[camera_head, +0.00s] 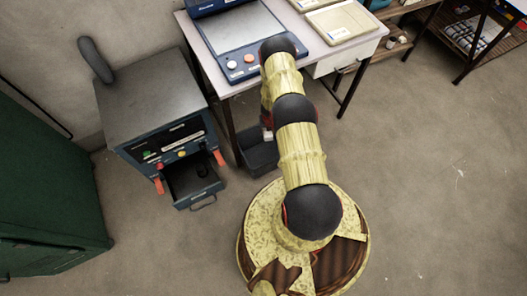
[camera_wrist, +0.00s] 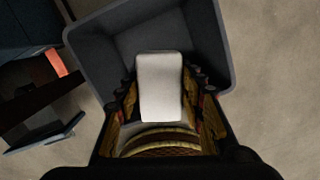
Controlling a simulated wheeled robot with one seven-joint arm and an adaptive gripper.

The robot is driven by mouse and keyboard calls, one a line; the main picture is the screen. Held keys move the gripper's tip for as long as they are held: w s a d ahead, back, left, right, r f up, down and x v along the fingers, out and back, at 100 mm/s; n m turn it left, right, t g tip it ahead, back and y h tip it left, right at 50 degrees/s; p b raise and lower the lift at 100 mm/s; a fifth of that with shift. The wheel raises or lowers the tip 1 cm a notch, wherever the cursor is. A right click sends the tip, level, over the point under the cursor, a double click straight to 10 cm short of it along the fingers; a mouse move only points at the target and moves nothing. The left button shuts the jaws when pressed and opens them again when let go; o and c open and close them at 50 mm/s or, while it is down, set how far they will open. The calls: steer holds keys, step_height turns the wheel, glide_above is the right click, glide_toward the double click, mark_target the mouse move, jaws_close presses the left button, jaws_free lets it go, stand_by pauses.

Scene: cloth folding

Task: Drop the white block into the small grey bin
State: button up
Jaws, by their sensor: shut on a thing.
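The white block (camera_wrist: 160,88) is held between the two fingers of my gripper (camera_wrist: 162,100), which is shut on it. In the wrist view the block is over the open mouth of the small grey bin (camera_wrist: 97,60). How far above the bin's floor it hangs I cannot tell. In the head view the grey bin (camera_head: 258,157) stands on the floor beside the table, partly covered by my arm. A small light patch at the bin's edge shows there, and my gripper is mostly hidden behind my arm.
A blue machine with an open drawer (camera_head: 193,184) stands left of the bin. A table (camera_head: 232,83) with a blue-framed device (camera_head: 236,40) and trays (camera_head: 341,23) is behind. A green cabinet (camera_head: 45,185) is at far left. The floor at right is clear.

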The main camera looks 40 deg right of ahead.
steer(key=shift+f+m, duration=0.1)
steer(key=shift+m, duration=0.2)
step_height(320, 180, down, 6)
steer(key=b, duration=0.5)
steer(key=shift+b, duration=0.4)
steer(key=o, duration=0.9)
steer(key=shift+s+a+r, duration=0.15)
steer(key=shift+s+r, duration=0.05)
steer(key=shift+r, duration=1.8)
steer(key=shift+s+a+r, duration=0.15)
steer(key=shift+s+r, duration=0.1)
steer(key=shift+r, duration=1.8)
steer(key=shift+s+a+r, duration=0.15)
steer(key=shift+s+r, duration=0.05)
steer(key=shift+r, duration=1.8)
